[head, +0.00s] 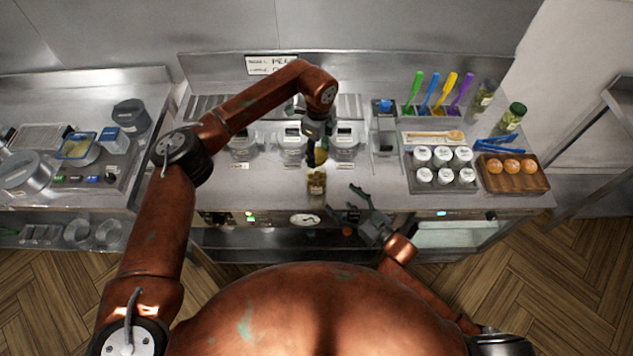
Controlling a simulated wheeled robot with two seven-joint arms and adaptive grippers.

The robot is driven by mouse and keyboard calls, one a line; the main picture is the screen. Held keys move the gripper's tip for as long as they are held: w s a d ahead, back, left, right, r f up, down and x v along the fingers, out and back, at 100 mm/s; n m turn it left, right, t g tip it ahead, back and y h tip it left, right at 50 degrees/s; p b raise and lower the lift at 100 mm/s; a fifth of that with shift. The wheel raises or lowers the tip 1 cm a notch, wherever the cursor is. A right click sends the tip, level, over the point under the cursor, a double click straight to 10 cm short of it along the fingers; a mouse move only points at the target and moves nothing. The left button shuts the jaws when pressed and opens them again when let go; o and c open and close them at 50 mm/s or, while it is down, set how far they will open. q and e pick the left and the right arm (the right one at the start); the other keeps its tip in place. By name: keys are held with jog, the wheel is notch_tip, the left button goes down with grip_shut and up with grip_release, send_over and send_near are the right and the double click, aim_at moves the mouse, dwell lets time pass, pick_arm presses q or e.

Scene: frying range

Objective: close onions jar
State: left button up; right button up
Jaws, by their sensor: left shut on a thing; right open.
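The onions jar (317,184) is a small glass jar with brownish contents, standing upright near the front edge of the counter. My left gripper (318,149) points down above the jar and is shut on a small yellowish thing (321,157) that looks like the jar's lid. This lid is just above the jar's mouth; I cannot tell whether they touch. My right gripper (347,203) is open and empty, to the right of the jar at the counter's front edge. The jar's label is too small to read.
Several lidded clear containers (292,145) stand behind the jar. To the right are a tray of white-topped jars (440,182), a wooden board (512,188) with orange items and blue tongs (500,146). The counter left of the jar (215,185) is clear.

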jog(key=shift+s+a+r, duration=0.1)
jog(key=shift+a+r, duration=0.05)
jog(key=x, duration=1.2)
jog(key=shift+c, duration=0.6)
jog(key=c, duration=1.7)
pick_arm(q)
send_over(316, 180)
jog(key=w, duration=0.3)
jog(key=shift+s+d+f, duration=0.1)
jog(key=shift+d+f, duration=0.05)
jog(key=shift+f, duration=1.1)
jog(key=shift+d+f, duration=0.15)
jog(key=shift+f, duration=1.05)
jog(key=shift+f, duration=0.9)
jog(key=shift+f, duration=0.55)
